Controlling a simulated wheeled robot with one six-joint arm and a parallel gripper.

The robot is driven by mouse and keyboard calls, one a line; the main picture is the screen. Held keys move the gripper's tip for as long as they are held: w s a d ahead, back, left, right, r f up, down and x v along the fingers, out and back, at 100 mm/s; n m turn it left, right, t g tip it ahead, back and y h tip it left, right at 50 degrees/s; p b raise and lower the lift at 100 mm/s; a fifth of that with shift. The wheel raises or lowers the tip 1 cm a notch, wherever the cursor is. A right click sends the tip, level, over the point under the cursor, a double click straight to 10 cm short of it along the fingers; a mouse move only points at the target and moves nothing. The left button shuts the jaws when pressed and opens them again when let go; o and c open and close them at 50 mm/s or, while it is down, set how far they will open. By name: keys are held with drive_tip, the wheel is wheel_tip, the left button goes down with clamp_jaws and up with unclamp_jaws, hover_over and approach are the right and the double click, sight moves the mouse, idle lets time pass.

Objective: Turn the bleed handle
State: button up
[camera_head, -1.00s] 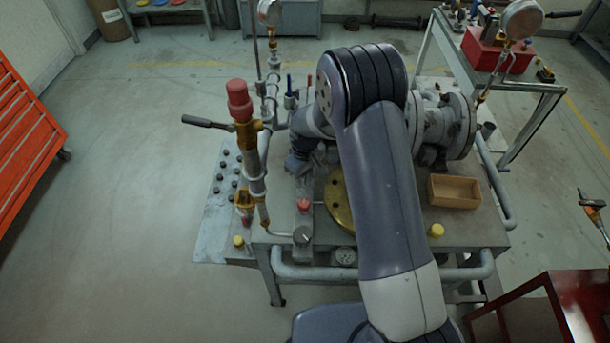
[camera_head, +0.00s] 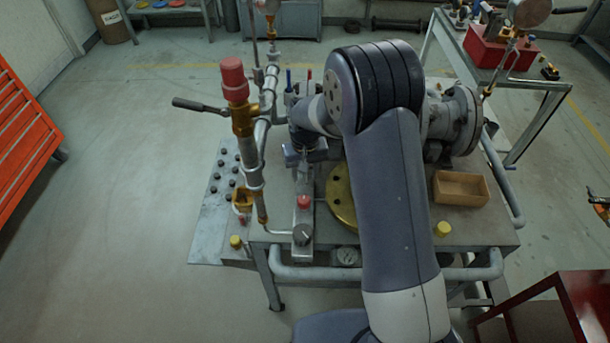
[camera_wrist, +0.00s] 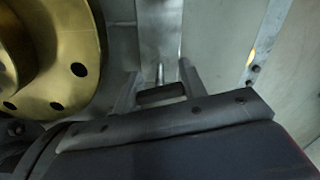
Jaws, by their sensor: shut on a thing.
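My gripper (camera_head: 304,172) points down over the table, just behind the grey block with the red button. In the wrist view its two fingers (camera_wrist: 160,80) stand close on either side of a thin metal piece (camera_wrist: 160,72), and they are shut on it. I take this piece for the bleed handle. Only a short length of it shows, in front of a grey metal strip (camera_wrist: 158,30). In the head view it is hidden by my gripper and wrist, so its turn angle cannot be told.
A brass disc (camera_head: 340,200) lies close right of my gripper. A pipe with a red cap (camera_head: 233,80) and a side lever (camera_head: 199,106) rises at left.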

drive_tip(key=shift+m+b, duration=0.6)
drive_tip(key=shift+m, duration=0.9)
drive_tip(key=o, duration=1)
wheel_tip(320, 180, up, 11)
drive_tip(key=shift+f+b, duration=0.1)
drive_tip(key=shift+b, duration=0.4)
wheel_tip(320, 180, down, 10)
drive_tip(key=shift+f+p, duration=0.2)
drive_tip(key=shift+p, duration=0.25)
drive_tip(key=shift+f, duration=0.25)
